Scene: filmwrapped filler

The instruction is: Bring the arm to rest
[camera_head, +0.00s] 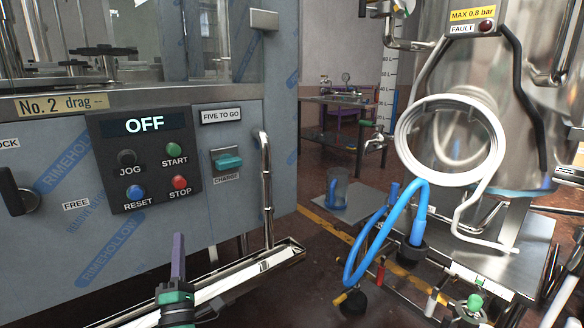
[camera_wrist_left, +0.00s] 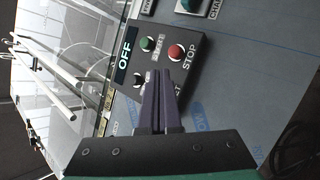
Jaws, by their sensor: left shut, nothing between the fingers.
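My left gripper (camera_head: 178,256) comes in at the bottom of the head view, below the control panel and apart from it. Its dark purple fingers point up and are shut with nothing between them. In the left wrist view the closed fingers (camera_wrist_left: 159,85) overlap the black control panel (camera_wrist_left: 150,62) and hide part of its lower buttons. In the head view the panel (camera_head: 146,158) shows an OFF display, with JOG, START, RESET and STOP buttons below it. My right gripper is not visible.
The grey machine front (camera_head: 60,170) fills the left, with a teal CHANGE switch (camera_head: 229,162) and a metal rail (camera_head: 266,190). At right stand a steel tank (camera_head: 470,60), a coiled white hose (camera_head: 408,140) and a blue hose (camera_head: 365,245). Floor shows between them.

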